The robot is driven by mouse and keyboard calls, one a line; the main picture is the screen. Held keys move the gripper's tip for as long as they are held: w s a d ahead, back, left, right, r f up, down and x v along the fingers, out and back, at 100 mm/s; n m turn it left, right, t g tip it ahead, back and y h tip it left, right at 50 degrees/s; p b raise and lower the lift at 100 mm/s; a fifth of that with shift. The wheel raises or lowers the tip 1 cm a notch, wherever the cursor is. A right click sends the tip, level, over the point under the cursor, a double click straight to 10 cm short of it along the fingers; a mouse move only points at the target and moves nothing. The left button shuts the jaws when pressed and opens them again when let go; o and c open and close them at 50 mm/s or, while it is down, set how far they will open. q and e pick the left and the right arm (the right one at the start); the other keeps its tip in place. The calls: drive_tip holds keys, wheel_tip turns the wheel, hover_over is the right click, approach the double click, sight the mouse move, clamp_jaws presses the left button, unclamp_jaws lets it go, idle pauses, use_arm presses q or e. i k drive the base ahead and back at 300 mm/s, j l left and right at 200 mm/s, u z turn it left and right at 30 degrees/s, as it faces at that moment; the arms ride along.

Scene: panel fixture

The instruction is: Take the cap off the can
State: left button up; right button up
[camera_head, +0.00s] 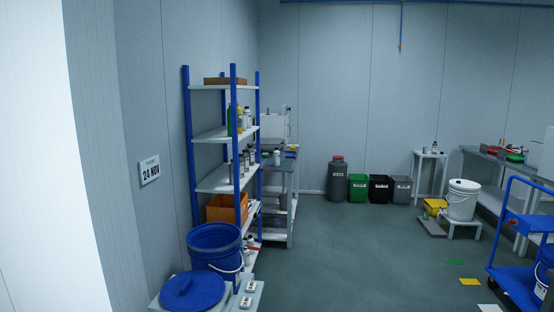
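A dark grey can-like container (337,184) stands upright on the floor against the back wall. A reddish-brown cap (337,158) sits on its top. It is far from me, and I cannot tell how the cap is fastened. A blue bucket (215,247) stands open near the shelf, with a round blue lid (193,291) lying in front of it. A white bucket (462,200) with its lid on stands at the right. Neither of my grippers is in view.
A blue-and-white shelf rack (212,135) and a grey workbench (287,165) stand at the left. Green (357,188), black (379,188) and grey (400,189) bins line the back wall. A blue trolley (515,275) is at the right. The middle floor (350,255) is clear.

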sight(276, 154)
drive_tip(key=i+l+z, duration=0.2)
drive_tip(key=i, duration=0.45)
drive_tip(key=i+l+z, duration=0.2)
drive_tip(key=i, duration=0.5)
drive_tip(key=i+l+z, duration=0.2)
drive_tip(key=i, duration=0.45)
drive_tip(key=i+l+u, duration=0.1)
drive_tip(key=i+u, duration=0.15)
drive_tip(key=i, duration=2.1)
